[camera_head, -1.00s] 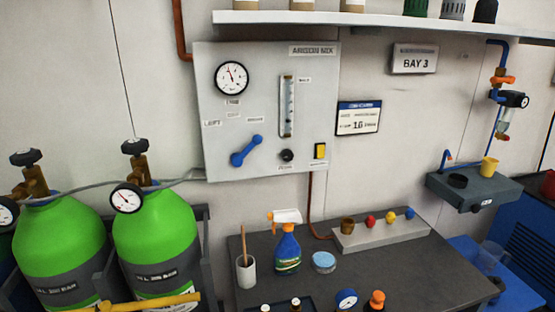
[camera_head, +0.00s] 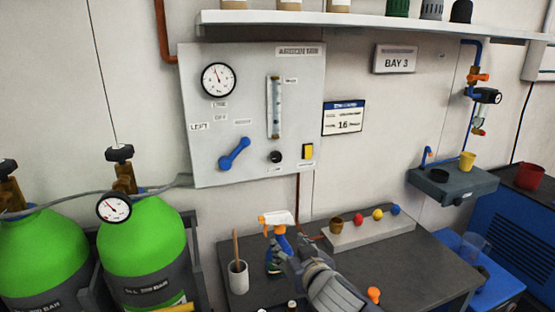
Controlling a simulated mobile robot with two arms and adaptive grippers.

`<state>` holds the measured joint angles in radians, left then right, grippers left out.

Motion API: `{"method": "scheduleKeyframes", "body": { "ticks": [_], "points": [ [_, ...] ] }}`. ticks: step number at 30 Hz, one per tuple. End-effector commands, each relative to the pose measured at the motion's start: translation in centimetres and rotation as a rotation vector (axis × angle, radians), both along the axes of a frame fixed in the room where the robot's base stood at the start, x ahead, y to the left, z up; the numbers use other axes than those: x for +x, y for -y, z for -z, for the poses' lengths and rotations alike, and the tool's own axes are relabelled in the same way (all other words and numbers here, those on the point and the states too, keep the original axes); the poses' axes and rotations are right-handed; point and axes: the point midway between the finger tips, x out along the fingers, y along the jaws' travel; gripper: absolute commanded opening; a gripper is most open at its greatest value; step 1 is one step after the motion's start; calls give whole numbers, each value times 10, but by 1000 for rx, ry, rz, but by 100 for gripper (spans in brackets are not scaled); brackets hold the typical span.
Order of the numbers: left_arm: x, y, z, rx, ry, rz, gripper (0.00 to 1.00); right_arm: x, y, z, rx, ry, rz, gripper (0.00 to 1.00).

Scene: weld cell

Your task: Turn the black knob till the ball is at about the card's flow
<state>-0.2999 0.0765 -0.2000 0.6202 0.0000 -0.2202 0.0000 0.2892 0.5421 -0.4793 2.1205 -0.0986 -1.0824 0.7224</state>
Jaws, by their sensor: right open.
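The black knob (camera_head: 276,157) sits low on the pale wall panel (camera_head: 205,130), below the flow tube (camera_head: 274,107). I cannot make out the ball in the tube at this size. The card (camera_head: 343,118), white with a blue top band, hangs on the wall right of the panel and seems to read 16. My right gripper (camera_head: 287,243) is open, with its grey arm rising from the bottom over the bench. It is below the knob and clear of it, in front of the spray bottle. My left gripper is not in view.
A blue lever (camera_head: 234,154), a round gauge (camera_head: 218,79) and a yellow switch (camera_head: 307,151) share the panel. The spray bottle (camera_head: 276,222) and a white cup (camera_head: 238,277) stand on the dark bench (camera_head: 420,262). Green cylinders (camera_head: 143,250) stand at left.

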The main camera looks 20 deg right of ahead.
Motion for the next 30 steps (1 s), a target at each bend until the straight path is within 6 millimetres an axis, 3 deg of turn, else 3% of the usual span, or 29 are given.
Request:
{"method": "scheduleKeyframes", "body": {
  "ticks": [1, 3, 6, 10, 17, 30],
  "points": [
    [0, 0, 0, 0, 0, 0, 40, 21, 6, -31, 1, 75, 1, 47],
    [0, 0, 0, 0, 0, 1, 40, 41, 12, -65, 15, 159, 0, 47],
    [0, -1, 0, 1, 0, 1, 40, 62, 20, -106, 33, 252, -3, 47],
    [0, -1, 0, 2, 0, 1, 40, 76, 27, -140, 53, 323, -7, 47],
    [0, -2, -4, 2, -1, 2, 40, 89, 30, -155, 63, 350, -10, 47],
    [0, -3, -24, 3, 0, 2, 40, 156, 27, -156, 65, 349, -9, 47]
  ]
}}
